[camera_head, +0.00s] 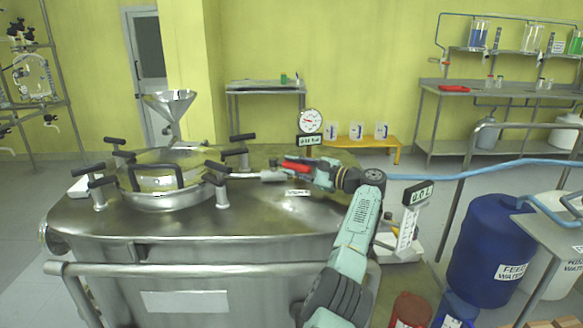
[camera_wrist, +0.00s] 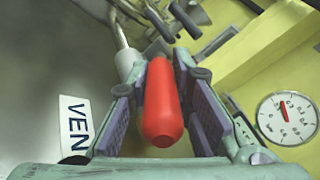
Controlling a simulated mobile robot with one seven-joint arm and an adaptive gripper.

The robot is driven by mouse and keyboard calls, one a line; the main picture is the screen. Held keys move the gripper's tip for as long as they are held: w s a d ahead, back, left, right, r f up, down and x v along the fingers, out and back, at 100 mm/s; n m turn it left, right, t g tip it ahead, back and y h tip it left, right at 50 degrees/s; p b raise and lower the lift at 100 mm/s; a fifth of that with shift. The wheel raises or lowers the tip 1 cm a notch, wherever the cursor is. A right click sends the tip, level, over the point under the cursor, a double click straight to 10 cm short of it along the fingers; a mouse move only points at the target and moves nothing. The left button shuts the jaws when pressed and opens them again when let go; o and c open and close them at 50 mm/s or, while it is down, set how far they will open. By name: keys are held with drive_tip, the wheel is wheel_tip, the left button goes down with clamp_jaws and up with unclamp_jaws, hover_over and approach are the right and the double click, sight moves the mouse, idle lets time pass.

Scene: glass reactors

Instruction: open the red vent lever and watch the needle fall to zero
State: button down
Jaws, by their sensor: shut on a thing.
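The red vent lever (camera_wrist: 162,105) lies between the two purple finger pads of my gripper (camera_wrist: 165,120) in the wrist view. My gripper is shut on it, with its rounded end toward the wrist camera. In the head view the red lever (camera_head: 297,167) shows at my gripper (camera_head: 292,171), above the vessel lid by a grey pipe fitting. The round pressure gauge (camera_head: 311,121) stands just behind on a dark labelled post. Its white dial (camera_wrist: 287,118) and red needle also show at the right of the wrist view. The exact reading is too small to tell.
A white VENT label (camera_wrist: 75,127) lies left of the lever. The steel vessel (camera_head: 190,225) has a clamped round hatch (camera_head: 165,200) and a funnel (camera_head: 168,103) to the left. A signed post (camera_head: 411,215) and a blue drum (camera_head: 490,250) stand to the right.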

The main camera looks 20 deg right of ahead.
drive_tip(key=shift+d, duration=0.15)
idle(0.5)
drive_tip(key=c, duration=1.4)
unclamp_jaws()
wheel_tip(320, 180, up, 10)
drive_tip(key=shift+f, duration=0.1)
